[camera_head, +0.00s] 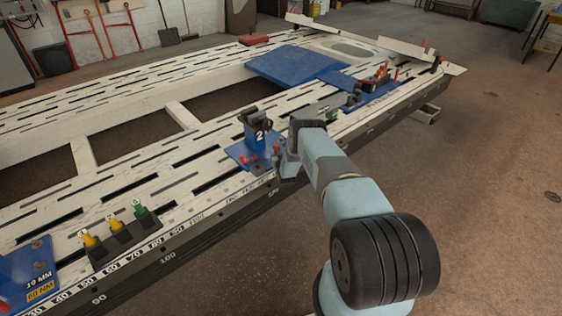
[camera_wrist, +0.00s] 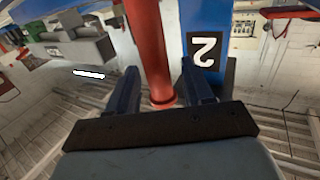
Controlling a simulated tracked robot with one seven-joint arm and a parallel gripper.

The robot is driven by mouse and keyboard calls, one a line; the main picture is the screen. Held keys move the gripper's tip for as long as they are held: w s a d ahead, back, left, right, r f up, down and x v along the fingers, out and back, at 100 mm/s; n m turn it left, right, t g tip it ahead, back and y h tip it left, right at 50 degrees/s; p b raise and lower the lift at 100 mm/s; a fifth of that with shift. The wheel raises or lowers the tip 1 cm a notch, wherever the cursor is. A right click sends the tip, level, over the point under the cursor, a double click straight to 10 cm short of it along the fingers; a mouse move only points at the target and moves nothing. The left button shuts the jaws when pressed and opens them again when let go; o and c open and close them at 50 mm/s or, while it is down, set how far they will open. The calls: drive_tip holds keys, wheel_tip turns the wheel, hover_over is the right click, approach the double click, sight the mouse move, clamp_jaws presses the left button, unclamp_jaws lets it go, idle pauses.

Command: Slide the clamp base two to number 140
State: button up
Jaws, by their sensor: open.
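Clamp base two (camera_head: 256,132) is a blue block with a white 2 and a dark clamp on top. It stands upright on a blue plate with red posts, at the front edge of the slotted bench. My gripper (camera_head: 286,164) is at its right side. In the wrist view my gripper (camera_wrist: 159,88) is open, with one finger on each side of a red post (camera_wrist: 152,40). The blue block with the 2 (camera_wrist: 206,45) is just right of the post. Whether the fingers touch the post, I cannot tell.
A number scale (camera_head: 165,238) runs along the bench's front edge; figures near the base are too small to read. A black holder (camera_head: 124,241) with coloured pieces stands to the left. Another blue base (camera_head: 372,92) with red and green parts stands to the right.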

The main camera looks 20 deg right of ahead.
drive_tip(key=s, duration=1.2)
drive_tip(key=shift+s+a, duration=0.35)
drive_tip(key=shift+a, duration=0.05)
drive_tip(key=shift+f, duration=0.1)
